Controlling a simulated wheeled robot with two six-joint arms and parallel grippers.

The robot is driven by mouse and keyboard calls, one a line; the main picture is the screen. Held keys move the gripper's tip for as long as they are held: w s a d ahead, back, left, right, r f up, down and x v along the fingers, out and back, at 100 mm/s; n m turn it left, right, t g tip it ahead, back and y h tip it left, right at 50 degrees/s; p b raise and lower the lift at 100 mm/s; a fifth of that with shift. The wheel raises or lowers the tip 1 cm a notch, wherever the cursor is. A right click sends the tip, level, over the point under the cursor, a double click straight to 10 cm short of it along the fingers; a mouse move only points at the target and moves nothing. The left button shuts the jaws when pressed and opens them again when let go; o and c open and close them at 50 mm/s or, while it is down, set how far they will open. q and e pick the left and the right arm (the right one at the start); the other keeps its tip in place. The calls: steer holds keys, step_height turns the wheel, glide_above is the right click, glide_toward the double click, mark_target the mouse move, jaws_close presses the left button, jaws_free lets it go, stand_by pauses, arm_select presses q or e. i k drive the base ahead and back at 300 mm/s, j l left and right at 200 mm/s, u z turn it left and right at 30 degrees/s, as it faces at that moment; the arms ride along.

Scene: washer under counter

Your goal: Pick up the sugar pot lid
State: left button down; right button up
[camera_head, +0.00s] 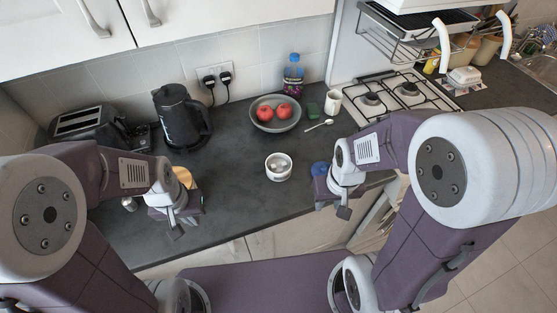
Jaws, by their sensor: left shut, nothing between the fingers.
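A small round white pot (278,173) stands upright on the dark counter, near the middle. A pale rounded piece (278,161) shows at its top; it looks like the lid, but it is too small to tell for sure how it sits. My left gripper (175,230) is shut and empty, low over the front of the counter, left of the pot and apart from it. My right gripper (343,211) is near the counter's front edge, right of the pot and apart from it. Its fingers are too small and steeply seen to tell whether they are open.
A bowl of red fruit (275,125), a bottle (293,74), a white mug (333,102) and a spoon (320,125) are behind the pot. A black kettle (182,116) and toaster (88,122) stand left. A blue item (319,169) is beside my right gripper. Counter around the pot is clear.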

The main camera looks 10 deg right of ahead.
mark_target(319, 168)
steer(key=l+u, duration=0.5)
steer(key=l, duration=0.3)
steer(key=l+u, duration=0.5)
steer(key=l, duration=0.35)
